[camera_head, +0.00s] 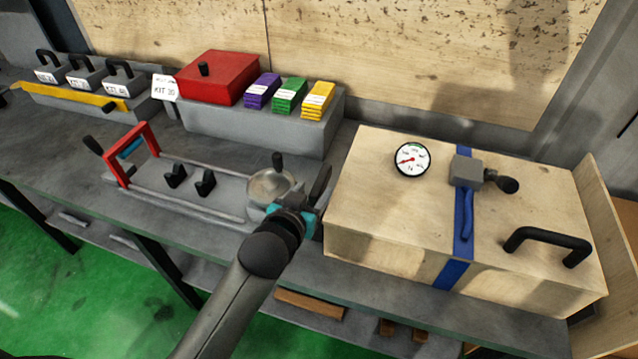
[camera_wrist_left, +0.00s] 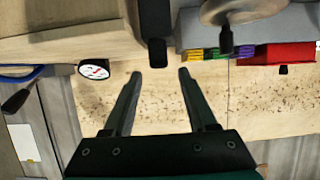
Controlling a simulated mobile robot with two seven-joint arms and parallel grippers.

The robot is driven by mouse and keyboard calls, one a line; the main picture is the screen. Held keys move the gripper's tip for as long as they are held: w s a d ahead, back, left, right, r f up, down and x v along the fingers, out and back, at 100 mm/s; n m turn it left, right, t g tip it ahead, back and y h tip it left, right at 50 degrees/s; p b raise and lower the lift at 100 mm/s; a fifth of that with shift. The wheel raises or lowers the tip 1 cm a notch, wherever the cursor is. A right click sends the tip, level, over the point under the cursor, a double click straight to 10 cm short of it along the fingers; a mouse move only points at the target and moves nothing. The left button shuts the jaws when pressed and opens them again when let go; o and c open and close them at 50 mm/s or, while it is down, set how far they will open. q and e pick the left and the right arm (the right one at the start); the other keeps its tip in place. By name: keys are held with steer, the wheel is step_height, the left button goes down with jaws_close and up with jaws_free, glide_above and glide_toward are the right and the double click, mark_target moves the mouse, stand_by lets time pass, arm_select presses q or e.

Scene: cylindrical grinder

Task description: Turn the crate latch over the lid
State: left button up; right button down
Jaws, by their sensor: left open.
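The light wooden crate (camera_head: 385,215) stands on the bench at the right, its lid closed on top. The black crate latch (camera_head: 321,186) seems to stand upright beside the crate's left end, not across the lid; the gripper hides its lower part. In the left wrist view, which is upside down, the black latch (camera_wrist_left: 156,35) ends in a blunt tip roughly in line with the gap between my fingers. My left gripper (camera_head: 311,205) is beside the crate's left end. Its fingers (camera_wrist_left: 160,72) are open with nothing held. I cannot tell whether they touch the latch.
The crate carries a gauge (camera_head: 411,159), a blue strap (camera_head: 464,215) with a grey buckle and a black handle (camera_head: 546,243). Left of my gripper are a round disc with a knob (camera_head: 270,186) and a red-framed fixture (camera_head: 128,155). A red box (camera_head: 217,78) stands behind.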

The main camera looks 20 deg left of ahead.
mark_target(319, 184)
arm_select(q)
steer(key=shift+b+x, duration=0.3)
steer(key=shift+x, duration=2.2)
jaws_close()
